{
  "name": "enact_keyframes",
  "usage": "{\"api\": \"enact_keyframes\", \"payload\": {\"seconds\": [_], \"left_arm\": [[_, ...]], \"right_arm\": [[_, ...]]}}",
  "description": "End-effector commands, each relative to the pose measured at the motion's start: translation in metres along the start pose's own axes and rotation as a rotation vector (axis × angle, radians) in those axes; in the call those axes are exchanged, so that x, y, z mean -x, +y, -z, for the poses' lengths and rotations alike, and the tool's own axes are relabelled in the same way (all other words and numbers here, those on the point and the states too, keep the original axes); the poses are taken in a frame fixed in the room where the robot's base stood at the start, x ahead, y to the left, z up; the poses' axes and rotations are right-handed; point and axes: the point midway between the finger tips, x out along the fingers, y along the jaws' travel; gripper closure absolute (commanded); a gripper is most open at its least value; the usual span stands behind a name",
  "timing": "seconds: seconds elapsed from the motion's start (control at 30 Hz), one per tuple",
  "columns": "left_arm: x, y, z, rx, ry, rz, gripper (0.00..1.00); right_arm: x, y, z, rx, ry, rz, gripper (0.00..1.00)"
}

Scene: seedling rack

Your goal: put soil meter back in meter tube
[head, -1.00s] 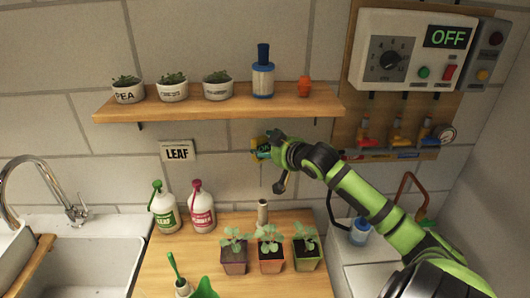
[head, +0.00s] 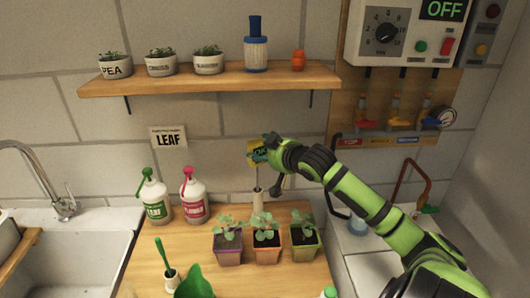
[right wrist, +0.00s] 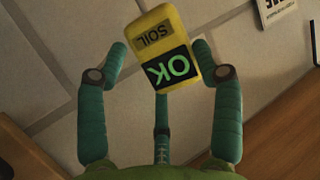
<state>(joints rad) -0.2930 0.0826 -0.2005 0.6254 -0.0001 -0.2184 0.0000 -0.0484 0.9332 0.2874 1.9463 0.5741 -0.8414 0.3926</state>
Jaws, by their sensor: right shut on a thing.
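The soil meter (head: 255,152) is a yellow block with a dark screen and a thin probe pointing down. In the right wrist view the soil meter (right wrist: 153,37) reads "SOIL" and "OK". My right gripper (head: 268,150) is shut on its head, reaching in from the right. The meter tube (head: 257,201) is a narrow pale upright tube on the wooden bench behind the seedlings. The probe hangs over the tube, its lower end at the dark mouth; I cannot tell whether it is inside. My left gripper is not in view.
Potted seedlings (head: 267,246) stand just in front of the tube. A wooden shelf (head: 210,82) with pots is above, and a sink (head: 70,262) is at left. Valves and a control box (head: 405,35) are on the right.

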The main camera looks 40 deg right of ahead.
Motion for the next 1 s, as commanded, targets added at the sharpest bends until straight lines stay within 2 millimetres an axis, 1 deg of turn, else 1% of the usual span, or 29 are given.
{"api": "enact_keyframes", "payload": {"seconds": [0.03, 0.2, 0.47, 1.0], "left_arm": [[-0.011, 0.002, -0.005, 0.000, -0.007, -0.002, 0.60], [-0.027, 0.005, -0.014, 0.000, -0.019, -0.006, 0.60], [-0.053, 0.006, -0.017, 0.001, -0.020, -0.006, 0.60], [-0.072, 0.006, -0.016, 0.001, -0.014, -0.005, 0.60]], "right_arm": [[-0.003, 0.000, -0.008, 0.001, 0.002, 0.000, 0.69], [-0.009, -0.001, -0.022, 0.001, 0.002, 0.000, 0.69], [-0.017, -0.002, -0.043, 0.000, 0.001, 0.000, 0.69], [-0.035, -0.004, -0.088, -0.002, 0.000, 0.000, 0.69]]}}
